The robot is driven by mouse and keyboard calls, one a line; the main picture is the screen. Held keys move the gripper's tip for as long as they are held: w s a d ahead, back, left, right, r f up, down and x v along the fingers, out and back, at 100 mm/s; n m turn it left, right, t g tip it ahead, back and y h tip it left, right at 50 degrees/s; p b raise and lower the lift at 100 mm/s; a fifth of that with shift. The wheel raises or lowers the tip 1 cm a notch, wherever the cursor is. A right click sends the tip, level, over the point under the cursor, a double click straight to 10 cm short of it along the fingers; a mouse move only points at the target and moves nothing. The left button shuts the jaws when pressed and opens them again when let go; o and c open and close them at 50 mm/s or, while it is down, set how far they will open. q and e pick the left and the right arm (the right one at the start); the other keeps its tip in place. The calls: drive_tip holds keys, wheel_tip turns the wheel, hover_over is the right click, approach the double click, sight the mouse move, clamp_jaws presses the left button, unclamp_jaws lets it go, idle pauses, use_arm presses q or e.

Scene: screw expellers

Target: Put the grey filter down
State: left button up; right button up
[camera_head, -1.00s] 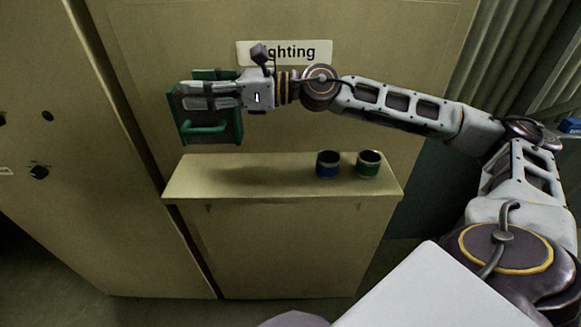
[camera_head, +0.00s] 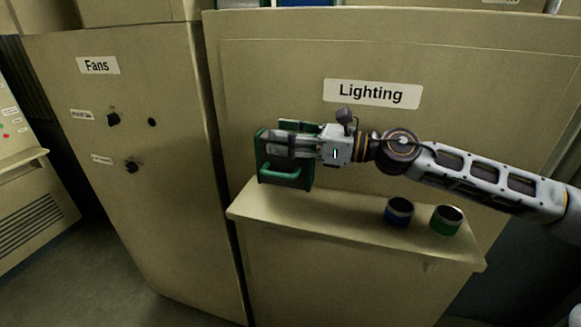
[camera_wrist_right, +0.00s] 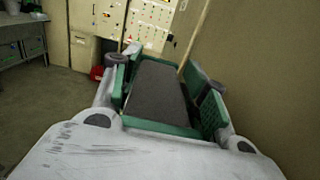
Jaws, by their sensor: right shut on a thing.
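The grey filter (camera_head: 292,178) is a dark block in a green frame with a green handle on its front. My right gripper (camera_head: 279,143) is shut on it from the right, and holds it roughly upright at the left end of the beige ledge (camera_head: 340,222). I cannot tell whether its bottom edge touches the ledge. In the right wrist view the filter's dark grey face (camera_wrist_right: 155,92) and green rim show between the two fingers of the right gripper (camera_wrist_right: 160,76). My left gripper is not in view.
The ledge between the filter and the blue cylinder is clear. The "Lighting" cabinet (camera_head: 440,70) rises behind, and the "Fans" cabinet (camera_head: 150,200) stands to the left.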

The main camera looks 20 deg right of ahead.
sight(286, 160)
drive_tip(key=shift+f, duration=0.95)
drive_tip(key=shift+r, duration=0.1)
drive_tip(key=shift+b, duration=0.3)
drive_tip(key=shift+f+b, duration=0.9)
drive_tip(key=shift+f, duration=1.05)
drive_tip(key=shift+f, duration=0.15)
drive_tip(key=o, duration=1.1)
drive_tip(key=shift+c, duration=0.2)
drive_tip(key=shift+r, duration=0.25)
